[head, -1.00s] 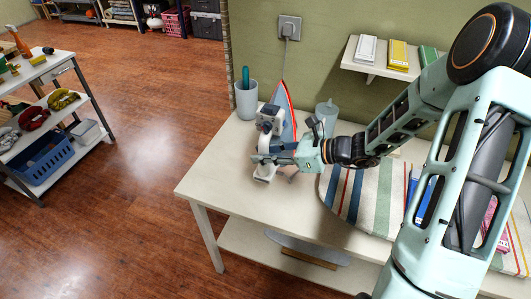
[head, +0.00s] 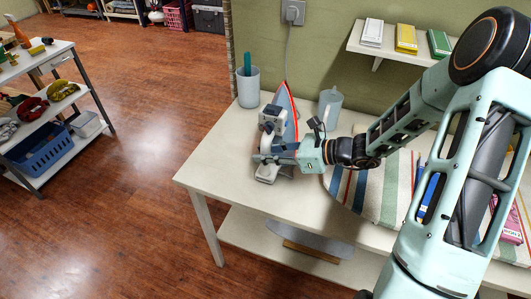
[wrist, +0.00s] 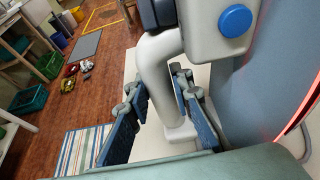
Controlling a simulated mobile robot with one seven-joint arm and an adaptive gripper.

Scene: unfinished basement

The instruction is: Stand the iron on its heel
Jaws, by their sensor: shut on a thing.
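The iron (head: 289,107) is near the left end of the white table (head: 222,170). It is close to upright, its pointed tip up and its grey-blue, red-edged soleplate towards the wall. My gripper (head: 268,159) is shut on the iron's pale handle, reaching in from the right. In the wrist view the handle (wrist: 160,75) passes between the fingers of my gripper (wrist: 160,125), with a blue dial above it. The heel is low over the tabletop; I cannot tell whether it rests fully on it.
A grey cup with a green item (head: 248,88) stands behind left of the iron, and a translucent container (head: 330,105) behind right. A cord (head: 289,55) runs up to the wall outlet. A striped cloth (head: 385,190) covers the table to the right. The front left tabletop is clear.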

